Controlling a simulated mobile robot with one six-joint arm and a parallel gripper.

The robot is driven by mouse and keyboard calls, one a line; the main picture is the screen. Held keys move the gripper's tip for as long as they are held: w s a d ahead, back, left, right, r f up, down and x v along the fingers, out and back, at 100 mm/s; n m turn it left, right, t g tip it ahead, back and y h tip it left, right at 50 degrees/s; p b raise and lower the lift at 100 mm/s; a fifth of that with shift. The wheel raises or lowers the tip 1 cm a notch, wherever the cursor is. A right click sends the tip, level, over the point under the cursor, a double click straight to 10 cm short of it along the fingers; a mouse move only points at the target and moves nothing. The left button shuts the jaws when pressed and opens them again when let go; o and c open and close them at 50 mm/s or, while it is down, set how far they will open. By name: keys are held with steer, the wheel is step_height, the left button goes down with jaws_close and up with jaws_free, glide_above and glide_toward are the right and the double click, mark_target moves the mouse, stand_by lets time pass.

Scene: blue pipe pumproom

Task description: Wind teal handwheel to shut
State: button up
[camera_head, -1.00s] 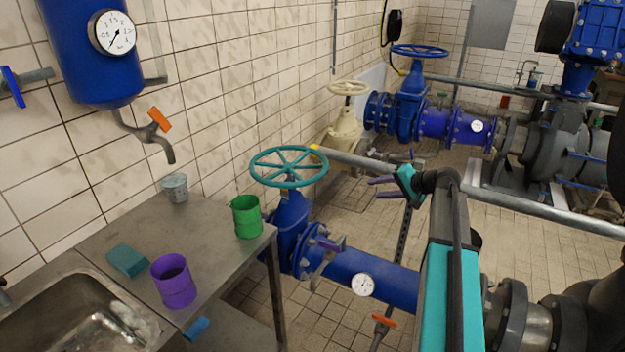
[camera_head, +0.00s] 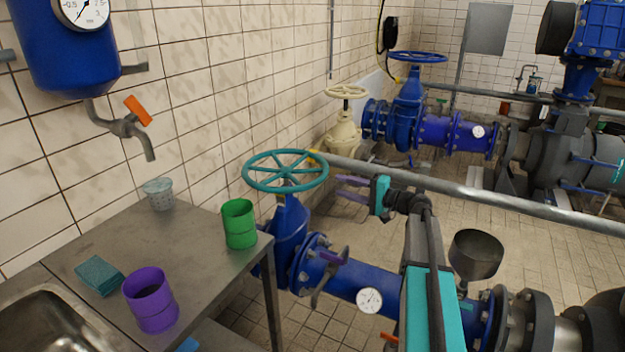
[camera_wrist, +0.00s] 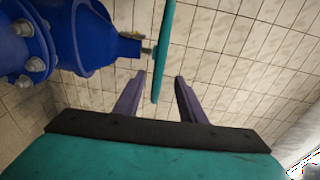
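The teal handwheel (camera_head: 286,171) sits level on top of a blue valve (camera_head: 289,228), beside the right end of the steel table. My gripper (camera_head: 347,189) is just right of the wheel in the head view, its two purple fingers pointing left at it. In the wrist view the wheel (camera_wrist: 164,50) is seen edge-on, and its near rim reaches down between the tips of my open fingers (camera_wrist: 161,88). The fingers are apart, with a gap on each side of the rim. The valve body and stem (camera_wrist: 100,38) show at the upper left there.
The steel table (camera_head: 190,250) carries a green cup (camera_head: 239,224), a purple cup (camera_head: 151,299), a sponge (camera_head: 99,275) and a grey cup (camera_head: 159,194). A grey pipe (camera_head: 450,187) runs behind my arm. A funnel (camera_head: 476,255) stands to its right.

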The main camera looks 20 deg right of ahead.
steer(key=p+x, duration=0.1)
steer(key=x, duration=1.2)
steer(key=shift+w+f, duration=0.2)
steer(key=shift+w, duration=0.05)
steer(key=shift+a, duration=0.15)
jaws_close()
